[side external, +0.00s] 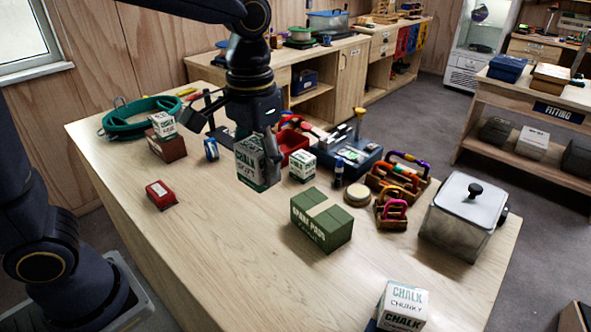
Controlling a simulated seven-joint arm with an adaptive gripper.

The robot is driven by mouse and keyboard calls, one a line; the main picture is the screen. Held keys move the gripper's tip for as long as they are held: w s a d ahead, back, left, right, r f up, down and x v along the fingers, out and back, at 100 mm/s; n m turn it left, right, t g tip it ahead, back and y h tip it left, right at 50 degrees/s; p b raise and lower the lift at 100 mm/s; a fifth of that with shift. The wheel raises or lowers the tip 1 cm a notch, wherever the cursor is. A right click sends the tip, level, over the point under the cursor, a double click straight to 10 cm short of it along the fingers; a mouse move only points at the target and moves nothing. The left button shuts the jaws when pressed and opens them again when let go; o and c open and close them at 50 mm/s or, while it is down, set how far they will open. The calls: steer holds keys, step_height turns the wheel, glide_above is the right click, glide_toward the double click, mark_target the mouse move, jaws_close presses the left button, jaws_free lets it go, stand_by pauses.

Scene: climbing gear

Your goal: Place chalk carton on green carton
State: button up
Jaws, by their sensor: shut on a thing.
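My gripper (268,140) points down and is shut on a white and green chalk carton (254,165), labelled CHALK. It holds the carton in the air above the table. The carton looks upright, with its upper part partly covered by the fingers. The green carton (321,219), labelled SPARE PADS with a pale band across its top, sits on the table to the right of and nearer the camera than the held carton. Its top is bare. The two cartons are apart in the picture.
Another chalk carton (403,306) stands at the front edge, and a smaller one (302,166) is behind the green carton. A metal canister (464,215), carabiner racks (391,213), a round tan tin (357,195) and a red box (160,195) surround it. The front left tabletop is clear.

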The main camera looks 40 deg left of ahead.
steer(key=w+d+f, duration=0.2)
steer(key=w+f, duration=0.2)
steer(key=w, duration=0.4)
glide_above(321, 208)
step_height(321, 208, down, 5)
steer(key=shift+s+f, duration=0.1)
steer(key=shift+s, duration=0.05)
steer(key=shift+w+f, duration=0.2)
steer(key=shift+f, duration=1.55)
steer(key=shift+f, duration=0.2)
steer(key=o, duration=1.2)
steer(key=shift+o, duration=0.2)
